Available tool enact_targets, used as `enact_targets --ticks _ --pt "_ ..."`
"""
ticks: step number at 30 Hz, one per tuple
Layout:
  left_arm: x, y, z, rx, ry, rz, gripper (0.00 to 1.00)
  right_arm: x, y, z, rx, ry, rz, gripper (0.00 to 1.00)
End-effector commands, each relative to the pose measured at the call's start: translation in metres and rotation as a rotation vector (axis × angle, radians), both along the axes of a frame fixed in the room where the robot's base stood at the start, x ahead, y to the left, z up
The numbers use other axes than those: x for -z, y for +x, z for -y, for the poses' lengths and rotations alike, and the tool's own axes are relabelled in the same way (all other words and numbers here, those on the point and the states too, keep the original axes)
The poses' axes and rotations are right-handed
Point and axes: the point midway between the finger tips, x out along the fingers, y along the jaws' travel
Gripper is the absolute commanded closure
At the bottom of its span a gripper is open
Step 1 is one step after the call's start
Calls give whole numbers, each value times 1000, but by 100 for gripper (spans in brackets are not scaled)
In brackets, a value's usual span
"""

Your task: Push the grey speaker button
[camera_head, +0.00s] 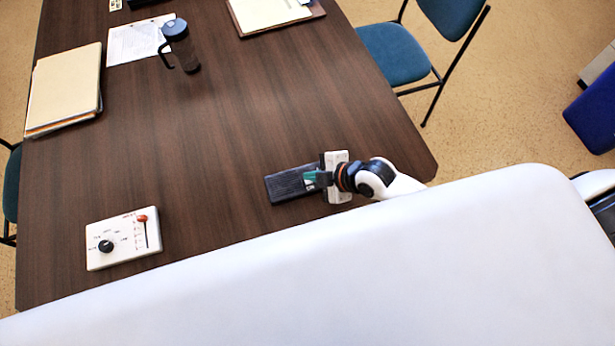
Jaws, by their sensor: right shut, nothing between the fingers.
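A dark, ribbed, flat device (287,186) lies on the table near its right front edge. My right gripper (313,180) reaches in from the right, over the right part of the dark device. Its fingers are shut and empty. I cannot tell whether the fingertips touch the device. The grey speaker button cannot be made out; it is too small or hidden by the gripper. My left gripper is not in view.
A white control box (125,243) with a black knob and red-topped lever lies at the front left. A dark mug (181,45), folders (65,88), papers (135,42) and a clipboard (270,12) lie farther back. The table's middle (220,130) is clear. Blue chairs (395,52) stand beside it.

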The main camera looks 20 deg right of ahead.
Motion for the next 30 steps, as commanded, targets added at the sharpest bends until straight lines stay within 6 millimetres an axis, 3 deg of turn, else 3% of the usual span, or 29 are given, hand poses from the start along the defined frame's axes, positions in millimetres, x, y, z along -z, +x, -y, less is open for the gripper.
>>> enact_targets --ticks 30 --pt "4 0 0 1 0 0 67 9 0 0 0 0 0 100"
